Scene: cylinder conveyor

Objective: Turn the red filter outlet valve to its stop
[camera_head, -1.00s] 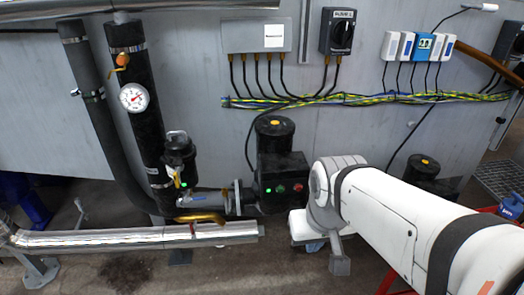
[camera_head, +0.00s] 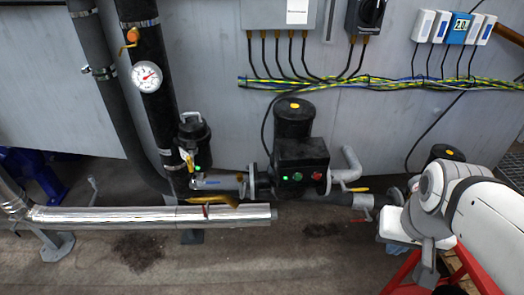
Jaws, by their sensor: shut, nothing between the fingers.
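The black filter-like housing (camera_head: 194,135) stands on the pipe at left centre, with a blue lever (camera_head: 207,183) and a yellow lever (camera_head: 223,200) near it. A small red part (camera_head: 206,211) shows beneath the yellow lever. Another small red part (camera_head: 368,214) shows at the pipe end right of the pump. I cannot tell which, if either, is the red filter outlet valve. My arm reaches in from the right. My gripper (camera_head: 426,272) seems to be the grey part pointing down at the arm's end, shut, empty and apart from the pipes; its fingertips are unclear.
The black pump (camera_head: 294,125) with green and red buttons stands in the middle. A silver pipe (camera_head: 150,215) runs low across the left. A red frame (camera_head: 470,270) stands under my arm. The floor (camera_head: 290,260) in front of the pipes is clear.

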